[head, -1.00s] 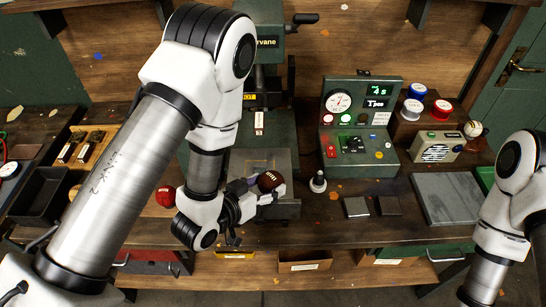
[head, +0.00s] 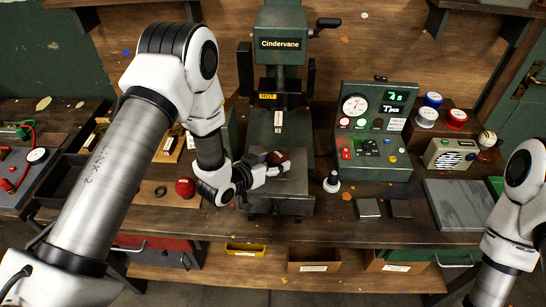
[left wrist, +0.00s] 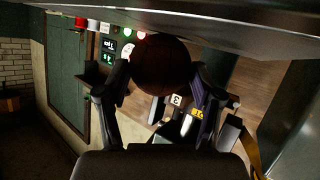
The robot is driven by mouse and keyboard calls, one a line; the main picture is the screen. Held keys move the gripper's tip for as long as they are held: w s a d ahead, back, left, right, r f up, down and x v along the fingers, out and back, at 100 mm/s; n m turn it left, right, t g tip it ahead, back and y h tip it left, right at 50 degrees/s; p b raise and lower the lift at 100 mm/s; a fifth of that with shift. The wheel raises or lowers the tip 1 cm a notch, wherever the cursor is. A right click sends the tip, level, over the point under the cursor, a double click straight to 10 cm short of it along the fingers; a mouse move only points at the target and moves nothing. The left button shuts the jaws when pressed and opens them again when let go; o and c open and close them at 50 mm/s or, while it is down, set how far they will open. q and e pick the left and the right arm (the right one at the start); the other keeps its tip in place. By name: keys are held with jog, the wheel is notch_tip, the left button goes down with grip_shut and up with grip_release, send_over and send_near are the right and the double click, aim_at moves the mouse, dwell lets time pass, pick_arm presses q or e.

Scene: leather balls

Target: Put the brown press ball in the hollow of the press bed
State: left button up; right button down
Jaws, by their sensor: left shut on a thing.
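The brown press ball (head: 278,158) is held between the fingers of my left gripper (head: 272,168), over the back part of the grey press bed (head: 290,187). In the left wrist view the ball (left wrist: 160,68) sits between the two fingertips, close to a grey surface along the top. I cannot tell whether the ball touches the bed. The hollow cannot be made out; the ball and gripper cover that part of the bed. My right arm shows at the right edge, its gripper out of the frame.
The green press (head: 280,75) stands behind the bed, with a yellow HOT label (head: 267,96). A red ball (head: 185,188) lies left of the bed. A dark-and-white stamp-like piece (head: 332,182) and a control box (head: 375,130) stand to the right.

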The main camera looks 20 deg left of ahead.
pick_arm(q)
jog(key=shift+w+f, duration=0.2)
jog(key=shift+a, duration=0.2)
jog(key=o, duration=1.2)
jog(key=shift+s+a, duration=0.1)
jog(key=shift+s, duration=0.1)
jog(key=shift+r, duration=0.1)
